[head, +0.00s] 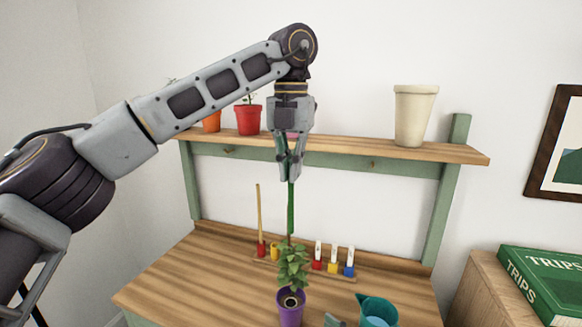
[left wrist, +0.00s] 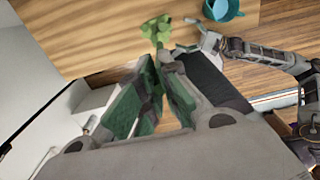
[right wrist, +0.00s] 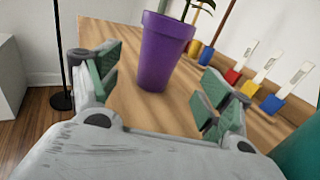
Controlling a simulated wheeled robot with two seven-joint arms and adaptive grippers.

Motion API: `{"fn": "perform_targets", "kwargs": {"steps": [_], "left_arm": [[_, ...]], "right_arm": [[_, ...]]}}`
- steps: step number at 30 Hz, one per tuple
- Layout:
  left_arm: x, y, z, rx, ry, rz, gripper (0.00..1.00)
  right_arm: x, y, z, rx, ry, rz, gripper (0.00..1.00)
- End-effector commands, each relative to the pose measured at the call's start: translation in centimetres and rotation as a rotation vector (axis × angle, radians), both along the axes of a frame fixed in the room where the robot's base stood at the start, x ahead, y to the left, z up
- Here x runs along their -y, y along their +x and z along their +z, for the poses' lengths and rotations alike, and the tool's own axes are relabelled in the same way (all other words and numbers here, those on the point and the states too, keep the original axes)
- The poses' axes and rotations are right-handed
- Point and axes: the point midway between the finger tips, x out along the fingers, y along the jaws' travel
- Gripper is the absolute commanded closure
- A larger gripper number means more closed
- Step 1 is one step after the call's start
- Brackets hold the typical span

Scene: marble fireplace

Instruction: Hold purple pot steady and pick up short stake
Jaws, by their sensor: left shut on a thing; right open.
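The purple pot (head: 290,309) holds a leafy green plant (head: 292,262) and stands upright near the front of the wooden bench. My left gripper (head: 291,172) is high above the plant, pointing down and shut on a thin green stake (head: 291,207). The stake hangs upright, its lower end just above or behind the leaves; I cannot tell whether it touches them. In the left wrist view the fingers (left wrist: 165,95) hide most of it. In the right wrist view the purple pot (right wrist: 163,52) is ahead, between the open fingers of my right gripper (right wrist: 160,88), with gaps on both sides.
A rack (head: 339,275) at the bench's back holds red, yellow and blue blocks with white-handled items. A tall wooden stick (head: 259,212) stands left. A teal watering can (head: 377,311) stands right of the pot. The shelf (head: 349,145) behind carries a cream pot (head: 414,114) and red pot (head: 248,119).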

Motion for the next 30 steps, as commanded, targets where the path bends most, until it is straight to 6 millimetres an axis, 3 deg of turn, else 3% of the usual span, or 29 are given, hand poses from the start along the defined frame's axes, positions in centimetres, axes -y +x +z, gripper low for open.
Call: {"fn": "perform_targets", "kwargs": {"steps": [30], "left_arm": [[0.0, 0.0, 0.0, 0.000, 0.000, 0.000, 1.00]], "right_arm": [[2.6, -2.9, 0.0, -0.001, 0.000, -0.001, 0.21]]}}
